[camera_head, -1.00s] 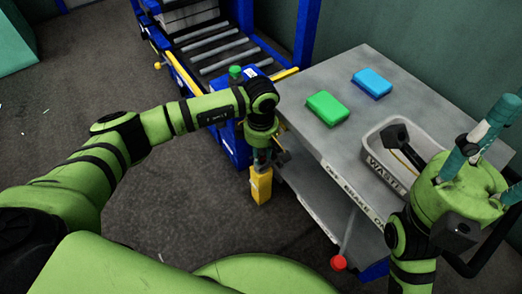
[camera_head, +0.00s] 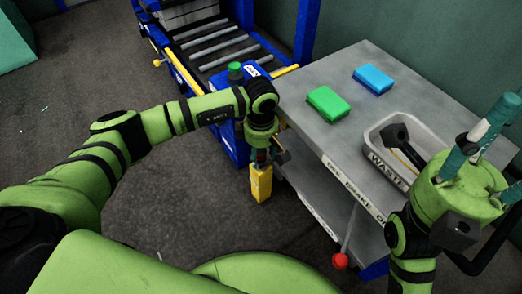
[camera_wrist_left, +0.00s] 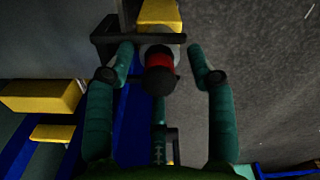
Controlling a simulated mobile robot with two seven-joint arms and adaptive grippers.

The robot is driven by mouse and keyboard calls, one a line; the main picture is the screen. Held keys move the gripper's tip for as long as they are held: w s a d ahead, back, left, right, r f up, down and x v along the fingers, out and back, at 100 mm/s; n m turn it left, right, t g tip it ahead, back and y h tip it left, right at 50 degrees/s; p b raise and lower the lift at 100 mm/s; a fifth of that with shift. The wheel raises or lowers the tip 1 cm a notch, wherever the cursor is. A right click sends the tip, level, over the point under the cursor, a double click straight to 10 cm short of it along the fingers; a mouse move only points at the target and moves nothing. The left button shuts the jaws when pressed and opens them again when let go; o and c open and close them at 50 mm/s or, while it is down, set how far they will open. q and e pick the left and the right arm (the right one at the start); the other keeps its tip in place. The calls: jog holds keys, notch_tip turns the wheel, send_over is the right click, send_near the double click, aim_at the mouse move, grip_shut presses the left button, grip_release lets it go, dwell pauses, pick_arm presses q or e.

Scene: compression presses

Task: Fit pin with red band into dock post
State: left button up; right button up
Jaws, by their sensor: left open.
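The pin with red band (camera_wrist_left: 159,58) stands between the spread fingers of my left gripper (camera_wrist_left: 163,70) in the left wrist view. It has a dark end below the red band and a pale collar above it. No finger clearly touches it. A yellow block (camera_wrist_left: 160,12) and a dark bracket lie just beyond. In the head view my left gripper (camera_head: 262,155) points down beside the table, over a yellow block (camera_head: 261,184). A trace of red shows between its fingers. My right gripper (camera_head: 487,150) is empty, fingers spread, at the right. I cannot tell which part is the dock post.
The grey table (camera_head: 320,75) carries a green block (camera_head: 327,102), a blue block (camera_head: 372,79) and a waste bin (camera_head: 370,136) with a dark tool inside. A red-knobbed lever (camera_head: 340,261) sticks out at its front. A roller conveyor (camera_head: 215,45) stands behind; floor at left is clear.

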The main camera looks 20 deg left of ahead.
aim_at(261, 151)
pick_arm(q)
notch_tip(261, 151, up, 12)
dwell(0.5)
dwell(0.4)
